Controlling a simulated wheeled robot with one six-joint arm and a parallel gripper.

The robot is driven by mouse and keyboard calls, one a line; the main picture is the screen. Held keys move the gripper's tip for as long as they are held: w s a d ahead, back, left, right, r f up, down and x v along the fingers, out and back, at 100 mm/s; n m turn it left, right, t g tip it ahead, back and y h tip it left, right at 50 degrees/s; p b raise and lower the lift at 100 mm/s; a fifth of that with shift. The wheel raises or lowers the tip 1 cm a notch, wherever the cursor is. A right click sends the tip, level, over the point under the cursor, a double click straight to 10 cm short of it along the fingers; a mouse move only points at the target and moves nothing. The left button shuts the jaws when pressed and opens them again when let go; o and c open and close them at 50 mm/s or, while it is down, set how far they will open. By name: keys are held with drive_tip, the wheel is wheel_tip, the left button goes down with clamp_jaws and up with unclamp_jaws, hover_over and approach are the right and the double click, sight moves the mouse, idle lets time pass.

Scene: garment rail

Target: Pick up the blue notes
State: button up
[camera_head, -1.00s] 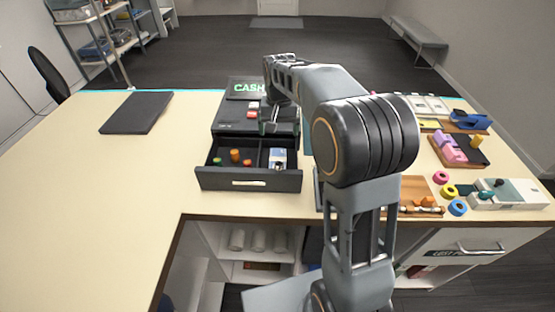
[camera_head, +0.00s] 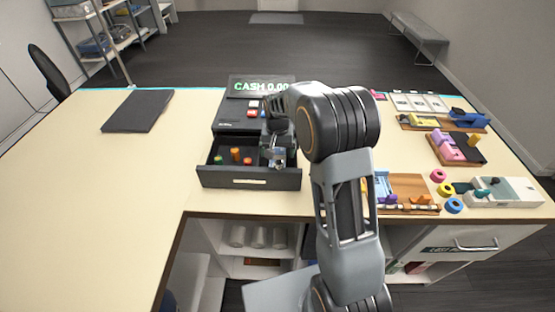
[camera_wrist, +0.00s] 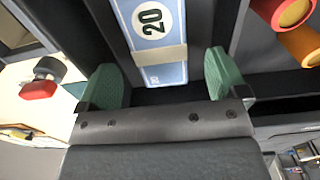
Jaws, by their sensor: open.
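The blue notes (camera_wrist: 172,72) are a light blue banded bundle marked 20, with a tan band across it. They lie in a compartment of the open cash drawer. In the head view the notes (camera_head: 278,163) show at the right part of the drawer, partly covered by my gripper. My gripper (camera_wrist: 163,76) has green finger pads, one on each side of the bundle's near end in the wrist picture. It is open with nothing between the pads that I can see held. In the head view my gripper (camera_head: 274,150) is over the drawer's right compartment.
The drawer (camera_head: 248,178) has dark walls and dividers close around the notes. Orange and green coin stacks (camera_head: 236,155) stand in the compartment to the left. The cash register (camera_head: 240,116) rises behind.

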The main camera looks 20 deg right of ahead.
drive_tip(key=shift+f, duration=1.55)
drive_tip(key=shift+c, duration=0.3)
drive_tip(key=c, duration=1)
drive_tip(key=shift+o, duration=0.2)
wheel_tip(320, 180, up, 10)
wheel_tip(320, 180, up, 5)
drive_tip(key=p, duration=0.3)
hover_over(278, 158)
drive_tip(key=shift+w, duration=0.1)
